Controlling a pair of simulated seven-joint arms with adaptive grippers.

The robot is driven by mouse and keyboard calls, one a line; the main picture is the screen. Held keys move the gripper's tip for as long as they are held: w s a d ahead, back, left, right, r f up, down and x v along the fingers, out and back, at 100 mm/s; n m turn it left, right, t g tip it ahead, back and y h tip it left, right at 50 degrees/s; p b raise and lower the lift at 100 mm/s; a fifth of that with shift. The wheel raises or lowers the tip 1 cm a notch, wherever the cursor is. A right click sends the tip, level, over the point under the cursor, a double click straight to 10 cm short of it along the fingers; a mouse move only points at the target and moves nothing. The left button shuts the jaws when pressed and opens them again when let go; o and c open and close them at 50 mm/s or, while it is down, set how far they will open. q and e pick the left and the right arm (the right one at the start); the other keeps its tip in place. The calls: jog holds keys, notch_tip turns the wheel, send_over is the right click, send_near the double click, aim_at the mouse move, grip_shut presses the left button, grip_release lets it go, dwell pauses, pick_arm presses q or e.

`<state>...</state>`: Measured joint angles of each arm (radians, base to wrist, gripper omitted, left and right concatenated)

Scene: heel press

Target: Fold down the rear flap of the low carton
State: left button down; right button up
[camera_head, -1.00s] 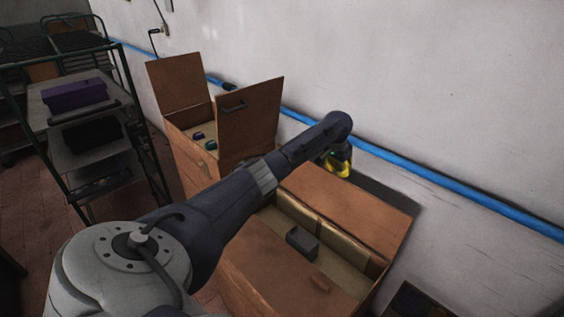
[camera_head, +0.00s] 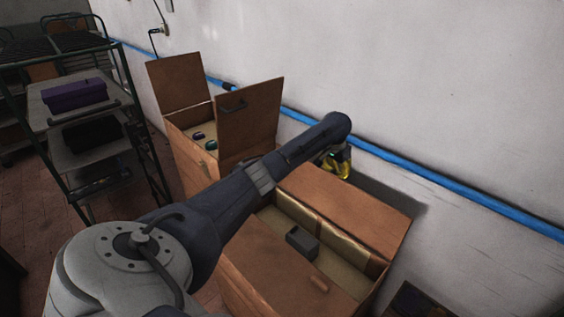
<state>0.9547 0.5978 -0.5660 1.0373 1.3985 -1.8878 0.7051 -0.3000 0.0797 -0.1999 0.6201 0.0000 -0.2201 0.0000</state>
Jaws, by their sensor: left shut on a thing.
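The low carton (camera_head: 262,283) stands at lower right, beside the wall. Its brown rear flap (camera_head: 350,207) stands raised along the wall side, at a slant. My left gripper (camera_head: 339,166), with yellow fingers, is at the far upper edge of this flap and is shut on it. The fingertips are partly hidden, so the exact grip is hard to see. A front flap (camera_head: 270,262) lies on the near side, with a small brown piece (camera_head: 320,284) on it. A dark block (camera_head: 302,242) shows in the carton's opening. My right gripper is not in view.
A taller open carton (camera_head: 250,117) with raised flaps stands behind my left arm, with small items inside. A blue pipe (camera_head: 450,183) runs along the wall. A shelf rack (camera_head: 72,134) holding a purple box (camera_head: 75,95) stands at left.

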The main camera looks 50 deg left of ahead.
pick_arm(q)
jog(key=s+f, duration=0.2)
jog(key=s, duration=0.6)
jog(key=s+f, duration=0.2)
jog(key=s, duration=0.5)
jog(key=shift+s+d+f, duration=0.15)
jog(key=shift+s+f, duration=0.2)
jog(key=shift+f, duration=0.05)
dwell(0.8)
jog(key=shift+r, duration=0.1)
jog(key=w+v, duration=0.2)
jog(key=v, duration=0.8)
jog(key=shift+w+r, duration=0.3)
dwell(0.4)
dwell(0.3)
